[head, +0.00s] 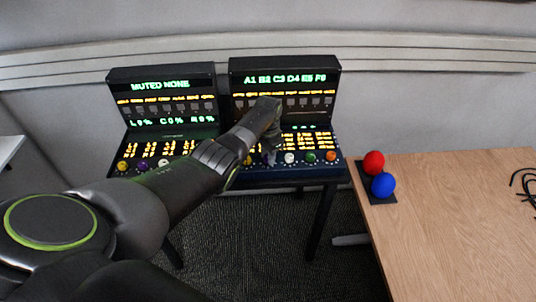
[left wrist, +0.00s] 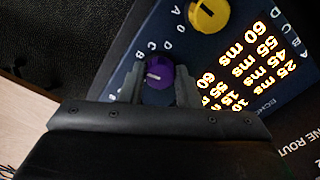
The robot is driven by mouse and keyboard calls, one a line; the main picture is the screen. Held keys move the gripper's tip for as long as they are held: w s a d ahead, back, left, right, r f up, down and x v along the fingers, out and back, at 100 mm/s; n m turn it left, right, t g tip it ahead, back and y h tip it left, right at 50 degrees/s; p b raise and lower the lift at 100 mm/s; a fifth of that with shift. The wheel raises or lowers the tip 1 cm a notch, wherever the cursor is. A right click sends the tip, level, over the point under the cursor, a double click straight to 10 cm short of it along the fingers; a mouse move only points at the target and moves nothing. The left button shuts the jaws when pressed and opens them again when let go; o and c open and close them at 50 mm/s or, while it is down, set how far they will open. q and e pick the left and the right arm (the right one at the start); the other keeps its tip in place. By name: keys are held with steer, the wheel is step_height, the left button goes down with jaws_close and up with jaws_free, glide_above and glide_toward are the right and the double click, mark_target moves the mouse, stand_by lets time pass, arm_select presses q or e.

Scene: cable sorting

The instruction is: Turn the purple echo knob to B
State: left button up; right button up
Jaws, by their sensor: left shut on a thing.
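The purple echo knob (left wrist: 158,73) shows in the left wrist view on the dark panel of the right console, with small letters printed around it. A pale mark shows on it, but I cannot tell surely which letter it points to. My left gripper (left wrist: 161,88) has one finger on each side of this knob and is shut on it. In the head view my left gripper (head: 269,157) reaches down to the right console's knob row and hides the purple knob there. My right gripper is not in view.
A yellow knob (left wrist: 208,14) sits close beside the purple one. White (head: 289,157), green (head: 311,156) and orange (head: 330,155) knobs line the same row. The left console (head: 163,75) has its own knobs. A wooden table (head: 450,220) holds a red ball (head: 373,162) and a blue ball (head: 383,185).

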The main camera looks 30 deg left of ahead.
arm_select(q)
steer(key=shift+w+m, duration=0.1)
steer(key=shift+m, duration=1)
steer(key=shift+r, duration=0.1)
steer(key=o, duration=1)
steer(key=shift+c, duration=0.2)
steer(key=shift+r, duration=0.4)
step_height(320, 180, up, 16)
steer(key=b, duration=0.1)
steer(key=shift+r+b, duration=0.25)
steer(key=shift+b, duration=0.1)
